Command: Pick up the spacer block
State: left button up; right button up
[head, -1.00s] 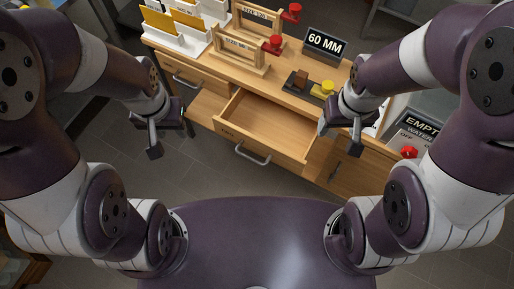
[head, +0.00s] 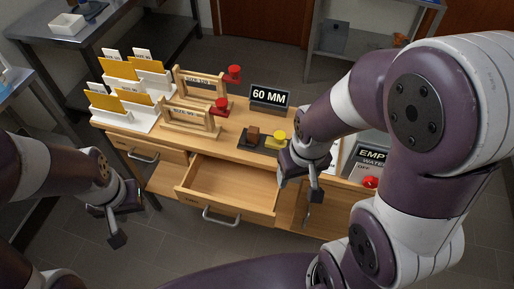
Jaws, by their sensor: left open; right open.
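A small brown block (head: 253,133) sits on a dark tray (head: 243,141) on the wooden desk, beside a yellow round piece (head: 279,138). It may be the spacer block; no label on it is readable. My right gripper (head: 299,188) is open and empty in front of the desk, to the right of the open drawer (head: 226,184) and below the tray in the picture. My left gripper (head: 122,222) is open and empty over the floor, left of the drawer. Both are apart from the block. The visible part of the drawer looks empty.
A "60 MM" sign (head: 270,96) stands behind the tray. Wooden frames with red knobs (head: 220,106) and white file racks (head: 128,103) fill the desk's left side. An "EMPTY" sign (head: 371,157) and red knob (head: 370,182) are at right. Floor in front is clear.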

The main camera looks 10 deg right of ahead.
aim_at(253, 133)
jog(key=i+l+z, duration=0.1)
jog(key=z, duration=0.4)
jog(key=i+z, duration=0.2)
jog(key=z, duration=0.25)
jog(key=i+z, duration=0.15)
jog(key=z, duration=0.35)
